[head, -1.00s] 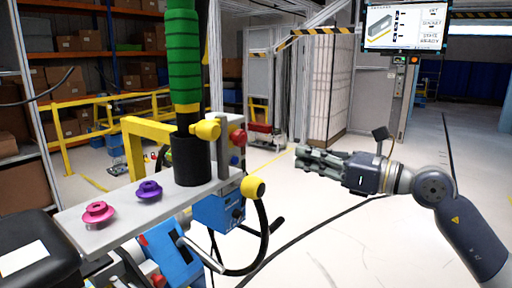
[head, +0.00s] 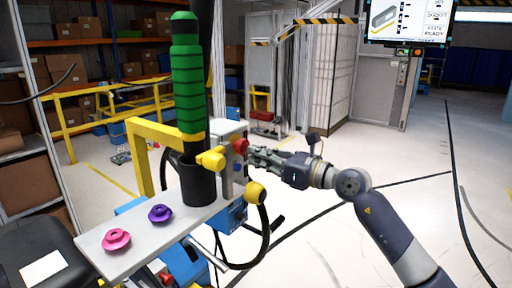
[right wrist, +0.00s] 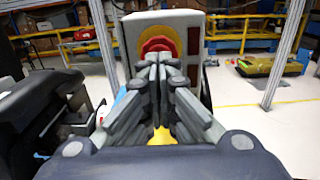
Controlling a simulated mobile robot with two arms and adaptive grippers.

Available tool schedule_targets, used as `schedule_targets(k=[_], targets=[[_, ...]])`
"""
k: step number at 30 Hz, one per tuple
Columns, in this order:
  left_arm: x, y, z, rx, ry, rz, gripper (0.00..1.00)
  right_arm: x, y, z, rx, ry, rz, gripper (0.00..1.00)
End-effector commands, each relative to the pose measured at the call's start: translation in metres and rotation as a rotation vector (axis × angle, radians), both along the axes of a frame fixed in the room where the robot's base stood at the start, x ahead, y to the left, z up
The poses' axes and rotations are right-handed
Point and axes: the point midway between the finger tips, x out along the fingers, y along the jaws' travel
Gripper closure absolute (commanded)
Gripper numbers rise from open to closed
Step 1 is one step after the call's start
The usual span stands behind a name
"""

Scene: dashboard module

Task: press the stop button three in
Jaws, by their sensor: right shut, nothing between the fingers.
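The red stop button (head: 240,146) sits on the side of a grey control box (head: 231,129) on the dashboard module. In the right wrist view the red button (right wrist: 158,43) shows on a yellow round backing, straight ahead, its lower part hidden by my fingers. My right gripper (head: 252,153) is shut and empty, coming in from the right, with its fingertips close to the box. In the right wrist view its fingertips (right wrist: 160,60) overlap the button's lower edge; I cannot tell whether they touch it. My left gripper is not in view.
A grey panel (head: 175,228) bears a pink knob (head: 116,239), a purple knob (head: 160,213) and a black cup with a green-gripped handle (head: 187,90). A yellow knob (head: 255,192) and a black cable hang below the box.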

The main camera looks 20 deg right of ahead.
Motion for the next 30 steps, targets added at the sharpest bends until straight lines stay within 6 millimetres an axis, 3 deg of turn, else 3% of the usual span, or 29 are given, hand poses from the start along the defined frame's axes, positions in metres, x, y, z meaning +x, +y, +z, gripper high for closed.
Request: schedule_targets(k=[30], targets=[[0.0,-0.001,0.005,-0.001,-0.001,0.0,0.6,0.024,0.019,0.001,0.001,-0.003,0.0,1.0]])
